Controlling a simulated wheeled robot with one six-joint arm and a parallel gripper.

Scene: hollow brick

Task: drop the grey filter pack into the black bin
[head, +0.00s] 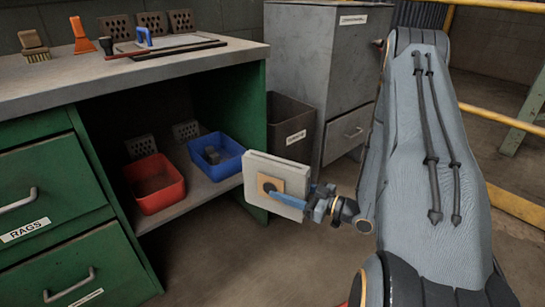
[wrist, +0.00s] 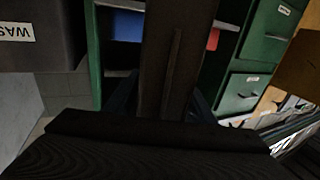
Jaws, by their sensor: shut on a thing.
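The filter pack (head: 262,168), a pale grey square block with a tan patch on its face, is held upright in the air in the head view. My gripper (head: 288,203) is shut on it, one blue finger lying across the tan patch. The black bin (head: 280,118), dark and open-topped with a white label, stands behind the pack and a little to the right, by the bench end. Its inside is mostly hidden. In the wrist view the bin (wrist: 45,52) is at the upper left, and a dark slab, seemingly the pack (wrist: 172,65), fills the middle.
A green bench (head: 90,78) with drawers stands at left. Its lower shelf holds a red tray (head: 155,198) and a blue tray (head: 230,168). A grey cabinet (head: 312,50) stands behind the bin. Yellow rails (head: 515,205) are at right.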

